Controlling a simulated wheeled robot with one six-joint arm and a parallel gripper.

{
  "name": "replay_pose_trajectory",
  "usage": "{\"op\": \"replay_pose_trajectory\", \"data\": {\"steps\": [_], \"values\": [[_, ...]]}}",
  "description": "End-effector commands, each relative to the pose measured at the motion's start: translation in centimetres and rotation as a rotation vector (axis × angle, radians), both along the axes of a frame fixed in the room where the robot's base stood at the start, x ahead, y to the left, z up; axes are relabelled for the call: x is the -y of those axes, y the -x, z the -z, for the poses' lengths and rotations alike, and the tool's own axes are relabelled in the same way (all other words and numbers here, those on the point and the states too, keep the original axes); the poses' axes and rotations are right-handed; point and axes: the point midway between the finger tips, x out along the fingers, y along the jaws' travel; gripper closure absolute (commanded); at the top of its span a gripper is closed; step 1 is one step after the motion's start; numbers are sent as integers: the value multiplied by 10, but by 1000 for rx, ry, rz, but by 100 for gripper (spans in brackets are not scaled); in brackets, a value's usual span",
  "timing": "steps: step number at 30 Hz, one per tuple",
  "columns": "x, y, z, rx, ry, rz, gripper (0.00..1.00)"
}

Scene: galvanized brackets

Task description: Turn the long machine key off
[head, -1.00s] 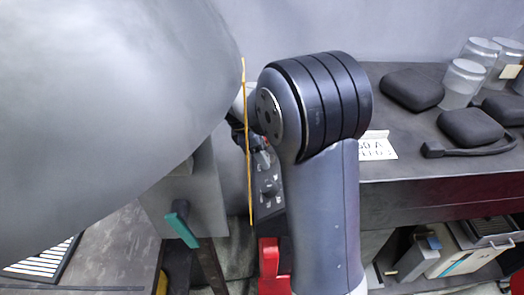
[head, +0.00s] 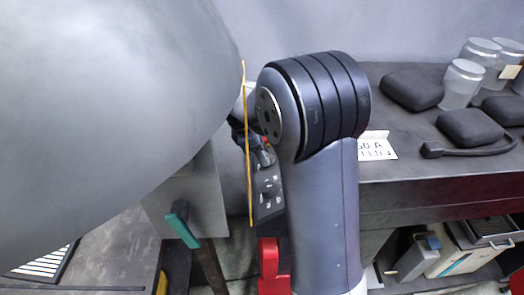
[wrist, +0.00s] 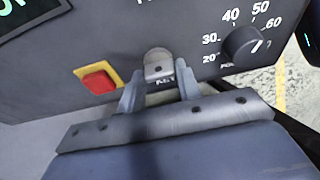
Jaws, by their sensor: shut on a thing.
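The long machine key (wrist: 158,66) shows in the wrist view as a rounded grey tab standing out from a dark control panel (wrist: 120,42). My gripper (wrist: 158,82) is shut on it, one finger on each side. The key's tab looks roughly upright in this view. A label below it is partly covered by the fingers. In the head view the panel (head: 268,198) shows as a narrow strip behind my arm. There the key cannot be made out.
A red button on a yellow plate (wrist: 99,81) is left of the key. A black dial (wrist: 244,46) with printed numbers is to its right. In the head view a bench (head: 415,167) with jars (head: 463,84) and dark cases (head: 411,89) stands at right.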

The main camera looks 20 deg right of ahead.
Motion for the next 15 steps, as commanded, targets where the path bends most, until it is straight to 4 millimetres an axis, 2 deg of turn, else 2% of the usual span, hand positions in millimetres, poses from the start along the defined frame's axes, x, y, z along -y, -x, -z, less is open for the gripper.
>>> {"op": "replay_pose_trajectory", "data": {"steps": [8, 15], "values": [[0, 0, -6, -76, -15, -92, 90], [0, -1, -7, -202, -39, -253, 90]]}}
